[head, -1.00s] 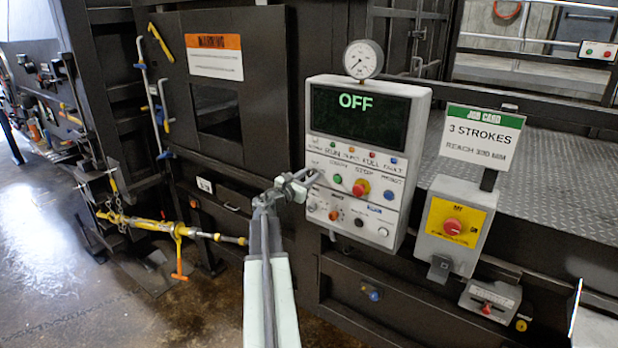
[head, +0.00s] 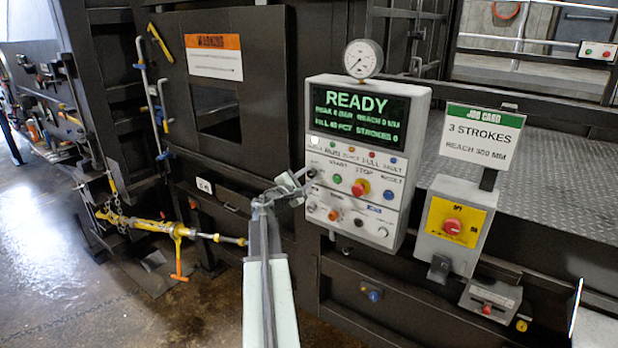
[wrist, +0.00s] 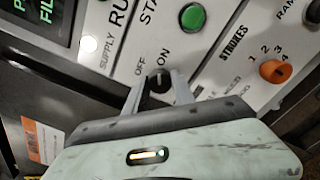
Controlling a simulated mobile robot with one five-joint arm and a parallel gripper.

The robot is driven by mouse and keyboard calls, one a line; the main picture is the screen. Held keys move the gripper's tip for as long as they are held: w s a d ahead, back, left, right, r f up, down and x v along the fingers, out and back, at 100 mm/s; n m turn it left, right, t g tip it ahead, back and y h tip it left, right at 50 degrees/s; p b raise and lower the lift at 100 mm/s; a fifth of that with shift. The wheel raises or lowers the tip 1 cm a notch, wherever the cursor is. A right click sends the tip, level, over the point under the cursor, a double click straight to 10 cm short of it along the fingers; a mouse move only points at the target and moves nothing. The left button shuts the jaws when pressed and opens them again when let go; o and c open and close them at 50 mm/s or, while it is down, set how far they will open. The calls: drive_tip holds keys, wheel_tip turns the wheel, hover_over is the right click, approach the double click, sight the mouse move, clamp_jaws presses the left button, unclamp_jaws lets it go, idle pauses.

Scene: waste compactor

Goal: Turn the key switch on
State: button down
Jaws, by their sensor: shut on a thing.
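The key switch (wrist: 158,83) is a small dark knob on the control panel, between the OFF and ON labels in the wrist view. My gripper (wrist: 160,88) has its two fingers shut on it, one on each side. In the head view my gripper (head: 306,180) reaches the left edge of the control panel (head: 398,222) and hides the switch. The panel's display (head: 358,118) reads READY in green, with lines for peak, reach, fill and strokes below. The white supply lamp (wrist: 88,44) is lit.
A green start button (wrist: 193,17) and an orange strokes knob (wrist: 275,71) are close to my gripper. A red stop button (head: 361,187) and a blue reset button (head: 390,195) are on the panel.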

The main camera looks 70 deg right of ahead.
idle(0.5)
drive_tip(key=c, duration=1.1)
unclamp_jaws()
drive_tip(key=shift+o, duration=0.2)
drive_tip(key=shift+a, duration=0.15)
drive_tip(key=v, duration=0.7)
drive_tip(key=shift+w+a, duration=0.15)
drive_tip(key=shift+a, duration=0.15)
